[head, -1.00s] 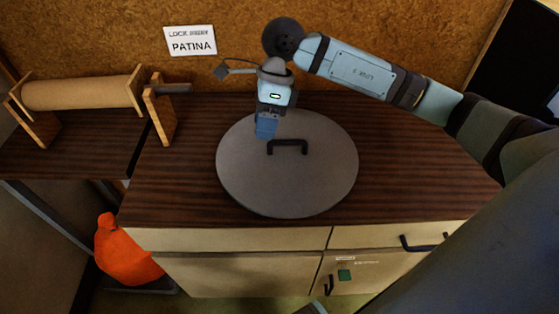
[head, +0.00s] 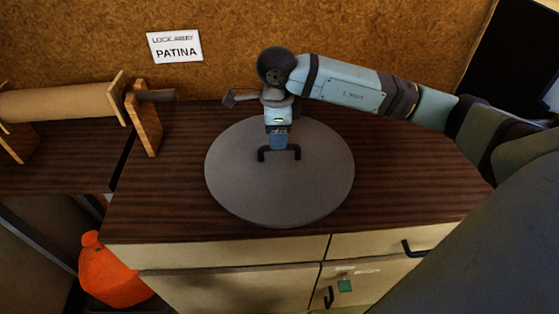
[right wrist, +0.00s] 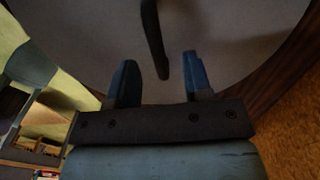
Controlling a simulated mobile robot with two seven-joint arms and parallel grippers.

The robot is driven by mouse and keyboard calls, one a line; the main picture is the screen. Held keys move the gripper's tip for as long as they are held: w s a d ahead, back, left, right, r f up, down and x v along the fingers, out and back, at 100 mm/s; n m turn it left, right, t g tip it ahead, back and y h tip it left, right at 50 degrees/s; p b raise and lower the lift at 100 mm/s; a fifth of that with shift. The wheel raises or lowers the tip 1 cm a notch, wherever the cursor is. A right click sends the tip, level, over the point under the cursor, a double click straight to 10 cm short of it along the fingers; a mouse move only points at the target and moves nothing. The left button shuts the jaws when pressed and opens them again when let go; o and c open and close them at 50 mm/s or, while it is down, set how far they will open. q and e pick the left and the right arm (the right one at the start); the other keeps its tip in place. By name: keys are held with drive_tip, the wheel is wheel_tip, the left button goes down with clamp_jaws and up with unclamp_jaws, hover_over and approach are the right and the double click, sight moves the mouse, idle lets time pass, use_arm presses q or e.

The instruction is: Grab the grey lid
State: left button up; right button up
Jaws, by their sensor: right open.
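The grey lid (head: 240,190) is a large round disc lying flat on the dark wood cabinet top, with a black bar handle (head: 279,151) standing at its middle. My right gripper (head: 278,146) is over the lid at the handle. In the right wrist view, the lid (right wrist: 220,40) fills most of the top, and my right gripper (right wrist: 160,82) is open. The dark handle (right wrist: 153,40) reaches down between its two blue fingers, with gaps showing on both sides. My left gripper is not in view.
The wood top (head: 400,185) is clear around the lid. A paper roll on a wooden stand (head: 60,103) is at the left. A cork wall with a "PATINA" sign (head: 175,46) stands behind. An orange bag (head: 112,272) is low at the left.

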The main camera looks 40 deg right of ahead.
sight(280, 154)
drive_tip(key=f, duration=0.3)
drive_tip(key=f+b, duration=0.1)
drive_tip(key=shift+s+d+f, duration=0.2)
drive_tip(key=shift+s+f, duration=0.05)
clamp_jaws()
drive_tip(key=shift+r, duration=0.15)
